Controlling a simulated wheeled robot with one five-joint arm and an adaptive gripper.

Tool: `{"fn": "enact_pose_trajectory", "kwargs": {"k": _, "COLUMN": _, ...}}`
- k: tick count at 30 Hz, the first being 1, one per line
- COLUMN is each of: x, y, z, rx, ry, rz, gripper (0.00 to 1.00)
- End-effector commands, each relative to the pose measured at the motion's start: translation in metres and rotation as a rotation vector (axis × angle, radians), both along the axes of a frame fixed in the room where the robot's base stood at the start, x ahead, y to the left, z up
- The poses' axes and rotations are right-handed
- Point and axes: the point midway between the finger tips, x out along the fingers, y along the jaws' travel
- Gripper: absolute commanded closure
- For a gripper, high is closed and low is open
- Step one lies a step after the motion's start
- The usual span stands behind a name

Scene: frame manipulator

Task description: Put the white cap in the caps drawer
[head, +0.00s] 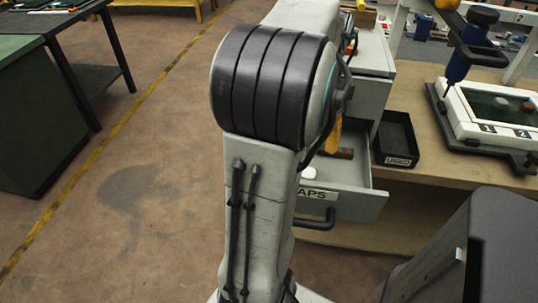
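The open drawer (358,206) in the middle right has a label whose visible letters read "APS"; my arm covers its left part. A small white rounded thing (308,173), which looks like the white cap, shows inside the drawer just right of my arm. Its left side is partly hidden, and I cannot tell whether anything touches it. My arm stands upright across the middle of the view. My gripper is not visible.
A yellow piece (335,135) and a brown block (345,153) show at the drawer's back. A black labelled tray (396,140) stands on the wooden bench (440,177), left of a white-framed fixture (500,112). A green cabinet (35,115) stands left; the floor between is clear.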

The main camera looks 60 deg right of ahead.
Motion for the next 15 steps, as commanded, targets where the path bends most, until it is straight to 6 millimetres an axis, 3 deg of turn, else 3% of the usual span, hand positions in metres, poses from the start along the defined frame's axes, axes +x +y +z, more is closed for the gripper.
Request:
{"fn": "enact_pose_trajectory", "kwargs": {"k": 8, "x": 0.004, "y": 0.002, "z": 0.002, "rx": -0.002, "ry": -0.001, "rz": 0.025, "gripper": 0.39}}
{"fn": "enact_pose_trajectory", "kwargs": {"k": 11, "x": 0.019, "y": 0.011, "z": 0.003, "rx": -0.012, "ry": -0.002, "rz": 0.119, "gripper": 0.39}}
{"fn": "enact_pose_trajectory", "kwargs": {"k": 15, "x": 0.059, "y": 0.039, "z": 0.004, "rx": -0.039, "ry": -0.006, "rz": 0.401, "gripper": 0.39}}
